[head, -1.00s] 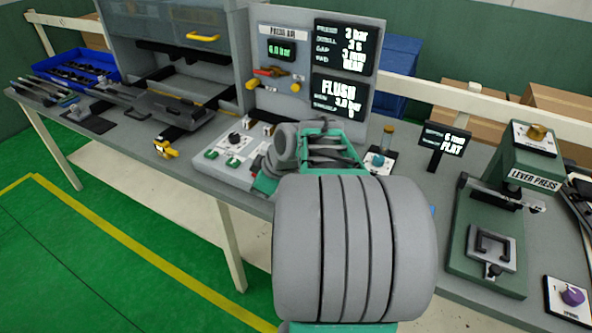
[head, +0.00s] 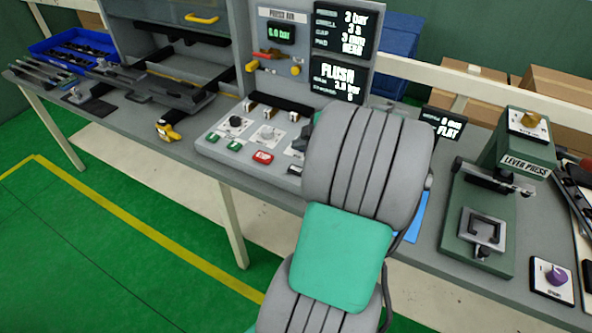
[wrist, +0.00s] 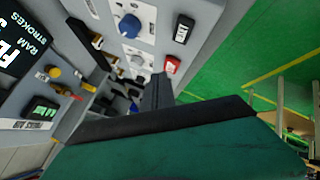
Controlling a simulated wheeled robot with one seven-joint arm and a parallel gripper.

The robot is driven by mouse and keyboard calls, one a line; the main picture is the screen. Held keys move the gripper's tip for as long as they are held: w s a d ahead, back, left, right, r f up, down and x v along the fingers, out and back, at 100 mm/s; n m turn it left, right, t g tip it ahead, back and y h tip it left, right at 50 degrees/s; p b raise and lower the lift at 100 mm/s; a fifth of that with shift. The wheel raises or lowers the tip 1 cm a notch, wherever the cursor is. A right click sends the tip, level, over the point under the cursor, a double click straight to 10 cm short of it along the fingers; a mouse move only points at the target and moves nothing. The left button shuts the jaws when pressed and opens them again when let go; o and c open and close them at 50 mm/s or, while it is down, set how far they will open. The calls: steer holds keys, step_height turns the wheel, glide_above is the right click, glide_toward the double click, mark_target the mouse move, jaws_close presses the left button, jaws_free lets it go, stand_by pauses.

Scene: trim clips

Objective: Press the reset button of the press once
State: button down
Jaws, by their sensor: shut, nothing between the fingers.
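I cannot read which button is the reset. In the wrist view the red button (wrist: 171,65) lies just beyond and right of my fingertips, with the black button (wrist: 183,29) farther up and a blue knob (wrist: 130,25) to the left. My gripper (wrist: 157,80) is shut and empty, pointing at the panel; contact cannot be told. In the head view my arm hides it.
The display board (head: 342,55) stands behind the panel, showing "FLUSH". A yellow-and-black tool (head: 168,130) lies left of the panel. A green lever press (head: 500,200) and a purple knob box (head: 553,278) stand to the right. A blue bin (head: 70,50) is at far left.

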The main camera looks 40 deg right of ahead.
steer(key=b, duration=0.3)
glide_above(293, 166)
steer(key=s, duration=0.3)
step_height(293, 166, down, 6)
steer(key=shift+w+r, duration=0.1)
steer(key=shift+w, duration=0.05)
steer(key=shift+f+b, duration=0.4)
stand_by(0.9)
steer(key=shift+f+b, duration=0.4)
steer(key=shift+b, duration=0.3)
steer(key=shift+f+b, duration=0.5)
steer(key=shift+b, duration=0.15)
stand_by(0.4)
stand_by(0.3)
steer(key=shift+r+p, duration=0.3)
steer(key=shift+r, duration=0.65)
